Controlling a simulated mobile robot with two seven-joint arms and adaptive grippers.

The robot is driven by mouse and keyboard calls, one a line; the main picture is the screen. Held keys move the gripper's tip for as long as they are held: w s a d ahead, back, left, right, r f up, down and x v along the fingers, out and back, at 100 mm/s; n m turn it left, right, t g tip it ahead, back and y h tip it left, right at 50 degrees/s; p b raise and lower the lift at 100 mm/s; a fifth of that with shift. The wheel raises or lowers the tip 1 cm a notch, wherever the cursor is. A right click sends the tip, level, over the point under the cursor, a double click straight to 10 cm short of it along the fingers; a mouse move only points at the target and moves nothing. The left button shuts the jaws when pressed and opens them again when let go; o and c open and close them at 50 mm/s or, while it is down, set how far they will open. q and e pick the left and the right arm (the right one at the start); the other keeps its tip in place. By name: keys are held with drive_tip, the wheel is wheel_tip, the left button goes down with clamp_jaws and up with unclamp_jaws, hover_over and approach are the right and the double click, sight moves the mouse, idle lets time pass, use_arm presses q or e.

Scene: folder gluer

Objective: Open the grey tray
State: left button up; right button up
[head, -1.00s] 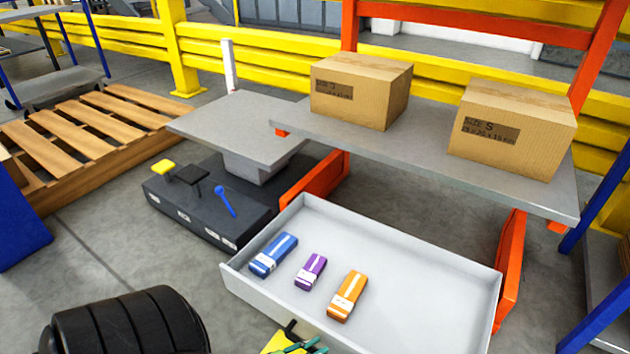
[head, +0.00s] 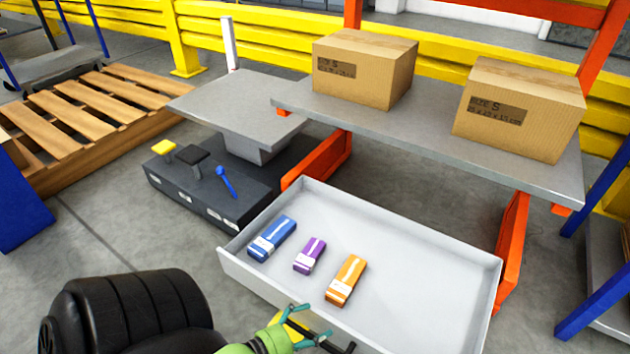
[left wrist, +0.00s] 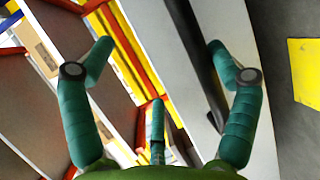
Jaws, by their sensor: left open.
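The grey tray (head: 420,250) sits pulled out below the grey shelf, with its inside exposed. A blue box (head: 272,239), a purple box (head: 309,255) and an orange box (head: 346,280) lie inside its left half. My left gripper (head: 312,322), with teal fingers, is open at the tray's front wall. A black handle (head: 340,347) shows beside the fingers. In the left wrist view the dark handle bar (left wrist: 196,60) runs between the spread fingers, closer to the right one; contact is unclear. My right gripper is not in view.
Two cardboard boxes, a left one (head: 362,70) and a right one (head: 520,108), stand on the shelf (head: 420,135) above the tray. A dark bench unit with a grey top (head: 240,118) stands left of the tray. A wooden pallet (head: 85,125) lies further left. Floor between is clear.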

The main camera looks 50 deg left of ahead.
use_arm(q)
drive_tip(key=shift+o, duration=1.2)
drive_tip(key=shift+t, duration=0.5)
drive_tip(key=r, duration=0.2)
drive_tip(key=w+r, duration=0.1)
drive_tip(key=r, duration=0.2)
drive_tip(key=shift+w+a+r, duration=0.1)
drive_tip(key=shift+w+r, duration=0.05)
drive_tip(key=shift+r, duration=1.05)
drive_tip(key=shift+c, duration=1)
drive_tip(key=shift+r, duration=0.15)
drive_tip(key=c, duration=0.6)
drive_tip(key=shift+f, duration=0.35)
